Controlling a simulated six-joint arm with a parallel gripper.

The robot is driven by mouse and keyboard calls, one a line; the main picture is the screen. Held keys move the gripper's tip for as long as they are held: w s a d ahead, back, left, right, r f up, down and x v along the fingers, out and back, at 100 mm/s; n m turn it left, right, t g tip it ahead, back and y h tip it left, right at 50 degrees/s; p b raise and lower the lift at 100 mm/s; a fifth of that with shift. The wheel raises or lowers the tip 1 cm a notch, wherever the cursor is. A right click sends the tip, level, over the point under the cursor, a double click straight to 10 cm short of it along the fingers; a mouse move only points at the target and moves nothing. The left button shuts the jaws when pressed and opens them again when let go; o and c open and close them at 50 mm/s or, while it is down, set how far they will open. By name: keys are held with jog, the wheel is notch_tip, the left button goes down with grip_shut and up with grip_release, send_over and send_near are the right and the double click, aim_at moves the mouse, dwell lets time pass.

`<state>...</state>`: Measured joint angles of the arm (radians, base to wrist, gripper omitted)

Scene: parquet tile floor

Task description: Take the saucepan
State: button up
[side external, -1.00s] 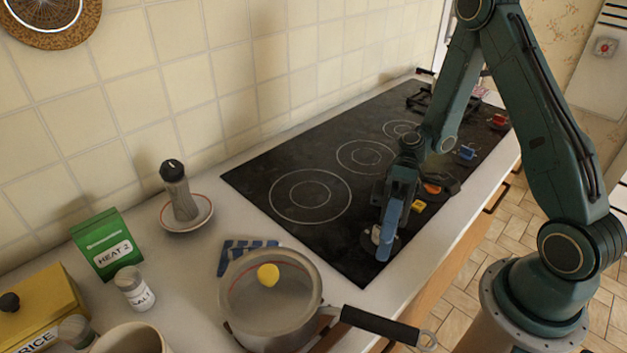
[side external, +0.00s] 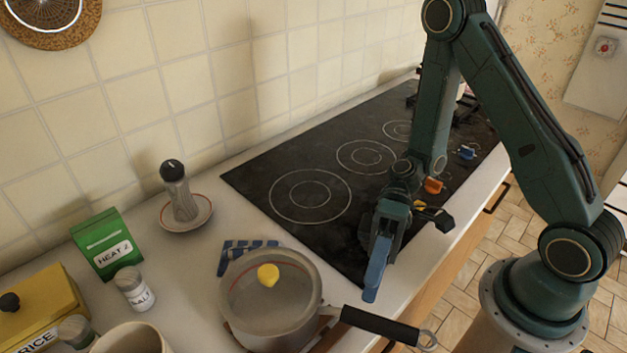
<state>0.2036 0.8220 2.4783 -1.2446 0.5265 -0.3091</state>
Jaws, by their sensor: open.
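The saucepan (side external: 262,318) stands on the counter in the front middle of the side view. It is grey metal with a lid that has a yellow knob (side external: 268,275). Its black handle (side external: 380,325) points right, past the counter's front edge. My gripper (side external: 375,275) is open and empty, above the near edge of the black hob. It is above and to the right of the pan and behind the handle, apart from both. One blue finger shows clearly; the other is mostly hidden.
The black hob (side external: 310,195) has ring markings and coloured knobs, including an orange one (side external: 433,186). A blue striped cloth (side external: 240,252) lies behind the pan. A pepper mill (side external: 180,190) stands on a saucer; a green box (side external: 102,243), salt shaker (side external: 135,290) and yellow rice box (side external: 40,305) are left.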

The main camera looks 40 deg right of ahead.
aim_at(360, 318)
jog(key=shift+s+a+f, duration=0.15)
jog(key=shift+s+a, duration=0.15)
jog(key=shift+a, duration=0.3)
jog(key=shift+a, duration=0.1)
jog(key=shift+x, duration=2.5)
jog(key=shift+f, duration=0.1)
grip_shut()
